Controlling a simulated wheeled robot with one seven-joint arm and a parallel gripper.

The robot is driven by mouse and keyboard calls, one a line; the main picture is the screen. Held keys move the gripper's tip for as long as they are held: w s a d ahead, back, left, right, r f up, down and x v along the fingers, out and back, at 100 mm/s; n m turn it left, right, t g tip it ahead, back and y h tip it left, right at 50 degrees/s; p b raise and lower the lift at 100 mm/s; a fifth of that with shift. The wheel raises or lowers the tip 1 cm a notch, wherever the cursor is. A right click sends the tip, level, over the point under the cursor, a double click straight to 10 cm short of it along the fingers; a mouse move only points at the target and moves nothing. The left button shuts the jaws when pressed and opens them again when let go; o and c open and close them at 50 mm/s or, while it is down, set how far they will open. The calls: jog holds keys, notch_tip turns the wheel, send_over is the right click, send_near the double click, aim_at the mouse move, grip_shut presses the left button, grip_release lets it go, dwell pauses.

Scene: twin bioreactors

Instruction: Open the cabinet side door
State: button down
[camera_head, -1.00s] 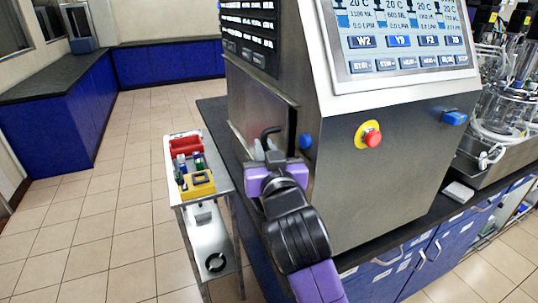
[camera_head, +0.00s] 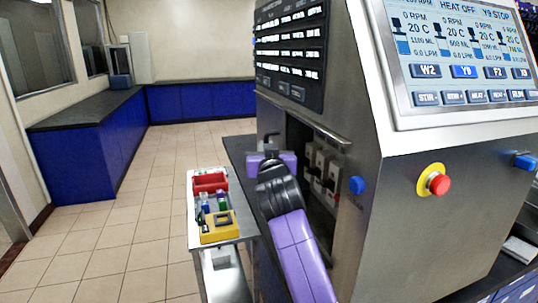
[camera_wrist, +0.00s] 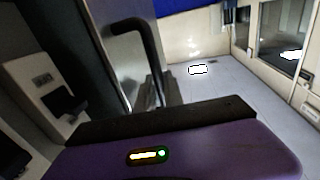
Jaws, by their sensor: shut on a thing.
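The bioreactor cabinet (camera_head: 420,225) is a grey steel housing. Its side opening shows in the head view, with pale switch blocks (camera_head: 318,165) inside. The side door (camera_wrist: 112,72) stands swung out, a grey panel in the wrist view with a black bent handle (camera_wrist: 150,45). In the head view the handle (camera_head: 270,137) stands just above my gripper (camera_head: 268,150), and the door is mostly hidden behind my arm. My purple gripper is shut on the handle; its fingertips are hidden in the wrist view.
A small cart (camera_head: 236,236) with a red bin (camera_head: 209,181) and a yellow box (camera_head: 219,228) stands close to the left of my arm. A red stop button (camera_head: 438,184) sits on the cabinet front. The tiled floor (camera_head: 130,215) farther left is clear.

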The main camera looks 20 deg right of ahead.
jog(key=shift+w, duration=0.15)
jog(key=c, duration=1.7)
grip_release()
jog(key=shift+c, duration=0.2)
jog(key=s+a+b, duration=0.1)
jog(key=s, duration=0.6)
jog(key=shift+s+a, duration=0.3)
jog(key=shift+s, duration=0.05)
